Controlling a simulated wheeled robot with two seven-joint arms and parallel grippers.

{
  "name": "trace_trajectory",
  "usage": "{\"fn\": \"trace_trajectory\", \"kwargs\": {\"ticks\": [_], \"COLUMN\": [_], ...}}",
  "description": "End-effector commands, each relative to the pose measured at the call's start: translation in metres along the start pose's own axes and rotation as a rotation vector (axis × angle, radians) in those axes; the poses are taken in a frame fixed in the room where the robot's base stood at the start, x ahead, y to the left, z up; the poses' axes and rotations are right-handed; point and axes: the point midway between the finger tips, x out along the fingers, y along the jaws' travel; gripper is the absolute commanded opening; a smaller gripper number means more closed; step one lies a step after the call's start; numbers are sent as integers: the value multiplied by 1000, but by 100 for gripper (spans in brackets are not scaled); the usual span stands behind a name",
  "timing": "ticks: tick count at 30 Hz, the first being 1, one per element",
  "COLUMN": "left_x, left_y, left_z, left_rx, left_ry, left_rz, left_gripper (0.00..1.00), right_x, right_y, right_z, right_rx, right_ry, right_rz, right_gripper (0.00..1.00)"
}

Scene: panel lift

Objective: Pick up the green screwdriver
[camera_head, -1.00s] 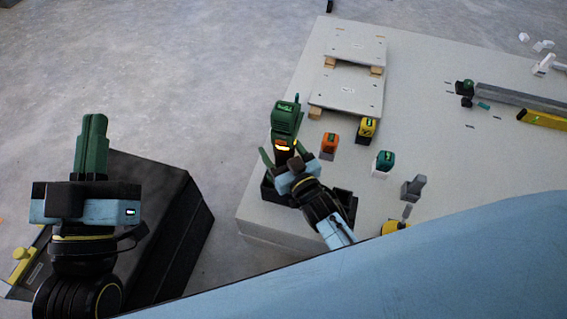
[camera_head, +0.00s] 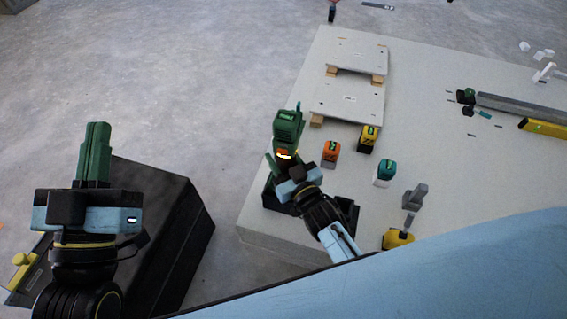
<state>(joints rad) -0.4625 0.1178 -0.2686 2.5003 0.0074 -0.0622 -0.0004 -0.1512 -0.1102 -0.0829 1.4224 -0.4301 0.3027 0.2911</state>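The green screwdriver (camera_head: 288,126), a bulky green power tool with an orange-lit lower part, stands upright at the near left of the pale table. My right gripper (camera_head: 286,160) is at its lower part, with a green finger close along its left side. My gripper body hides part of the contact, so I cannot tell whether the fingers grip it. A black holder (camera_head: 270,197) shows beneath, partly hidden by my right arm. My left gripper (camera_head: 95,152) is far to the left, its green fingers together and empty, in front of a dark box.
Orange (camera_head: 330,153), yellow (camera_head: 368,138) and teal (camera_head: 384,172) tools stand right of the screwdriver on the table (camera_head: 425,130). Two pale panels (camera_head: 348,100) lie on wooden blocks behind. The dark box (camera_head: 180,205) stands on the floor at left.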

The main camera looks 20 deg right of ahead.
Motion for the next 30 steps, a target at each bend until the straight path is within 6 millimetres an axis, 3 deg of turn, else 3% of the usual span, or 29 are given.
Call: {"fn": "trace_trajectory", "kwargs": {"ticks": [6, 20, 30], "left_x": [1, -12, -38], "left_y": [-1, -12, -21], "left_z": [3, 54, 92], "left_rx": [1, 16, 23], "left_ry": [-28, -351, -632], "left_rz": [-2, -27, -51], "left_gripper": [0, 0, 0], "right_x": [1, 1, 1], "right_y": [0, 0, 0], "right_z": [-7, -27, -46], "right_rx": [-1, -1, -1], "right_ry": [8, 8, 8], "right_rz": [-1, -1, -1], "right_gripper": [0, 0, 0]}}
